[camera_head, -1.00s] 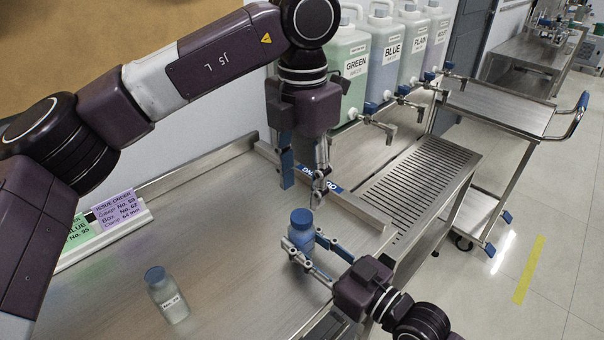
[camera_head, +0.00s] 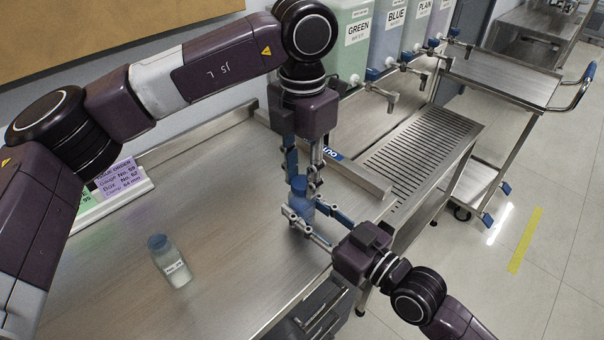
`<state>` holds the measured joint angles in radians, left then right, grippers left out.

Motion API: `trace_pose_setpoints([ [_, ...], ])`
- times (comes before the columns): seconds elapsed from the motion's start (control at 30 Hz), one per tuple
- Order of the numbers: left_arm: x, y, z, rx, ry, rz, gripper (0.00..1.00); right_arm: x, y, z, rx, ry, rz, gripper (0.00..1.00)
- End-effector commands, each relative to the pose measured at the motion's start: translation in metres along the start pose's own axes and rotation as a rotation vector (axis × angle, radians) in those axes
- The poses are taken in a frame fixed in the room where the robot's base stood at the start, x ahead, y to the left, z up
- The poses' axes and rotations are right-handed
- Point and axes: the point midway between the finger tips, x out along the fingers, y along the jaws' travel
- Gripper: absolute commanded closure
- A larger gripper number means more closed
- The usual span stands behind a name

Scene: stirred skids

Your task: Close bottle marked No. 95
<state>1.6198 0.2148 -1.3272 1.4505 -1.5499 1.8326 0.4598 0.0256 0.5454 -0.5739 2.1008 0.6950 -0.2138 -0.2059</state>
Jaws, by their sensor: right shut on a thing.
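A blue bottle (camera_head: 301,206) with a blue cap (camera_head: 299,183) stands upright at the work table's right part. My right gripper (camera_head: 302,218) is shut around its body from the right. Its label is hidden, so I cannot read its number. My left gripper (camera_head: 303,182) points down from above, with its fingers apart on either side of the cap. I cannot tell whether they touch it. A second, pale bottle (camera_head: 172,264) with a blue cap stands on the table at lower left. Its label is too small to read.
A white holder (camera_head: 110,207) with a purple order card (camera_head: 117,176) and a partly hidden green card stands at left. Large containers with taps, including a green one (camera_head: 349,45), line the back. A slatted drain (camera_head: 420,155) lies at right. The table's middle is clear.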

Motion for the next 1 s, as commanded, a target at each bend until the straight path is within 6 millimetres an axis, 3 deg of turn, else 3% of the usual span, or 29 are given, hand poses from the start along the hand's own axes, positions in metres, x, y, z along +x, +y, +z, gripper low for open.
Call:
trace_pose_setpoints([
  [0.2,-0.0003,-0.0001,0.0001,0.000,0.000,0.000,1.00,-0.0001,0.0000,0.0006,0.000,-0.001,0.000,1.00],
  [0.4,-0.0003,-0.0001,0.0001,0.010,0.000,0.000,1.00,-0.0001,0.0000,0.0006,0.000,-0.001,0.000,1.00],
  [0.43,-0.0003,-0.0001,0.0001,0.010,0.000,0.000,0.70,-0.0001,0.0000,0.0006,0.000,-0.001,0.000,1.00],
  [0.6,-0.0003,-0.0001,0.0001,0.010,0.000,0.000,0.51,-0.0001,0.0000,0.0007,0.000,-0.001,0.000,1.00],
  [0.87,-0.0006,-0.0001,0.0002,0.010,0.000,0.000,0.51,-0.0001,0.0000,0.0007,0.000,-0.001,0.000,1.00],
  [1.0,-0.0101,0.0001,0.0008,0.010,-0.003,0.002,0.51,-0.0001,0.0000,0.0006,0.000,-0.002,0.000,1.00],
])
